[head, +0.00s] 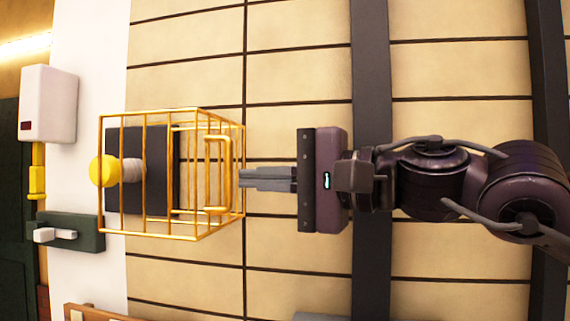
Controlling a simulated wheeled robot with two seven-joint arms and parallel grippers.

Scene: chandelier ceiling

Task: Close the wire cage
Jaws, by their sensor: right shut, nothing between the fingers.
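The wire cage (170,112) is a box of yellow-gold bars in the left half of the head view. It stands around a dark block (157,190) bearing a grey and yellow knob (103,171). A looped yellow handle (221,172) shows on the cage's right side. My right gripper (243,179) comes in from the right, with its fingers together and its tips at the cage's right-hand bars. I cannot tell whether the tips touch the bars. Whether the cage's door stands open or closed is unclear. My left gripper is not in view.
A white box (48,104) and a yellow fitting (37,170) are at the left. Below them is a dark green plate with a light lever (55,235). A wooden edge (90,313) shows at the bottom left.

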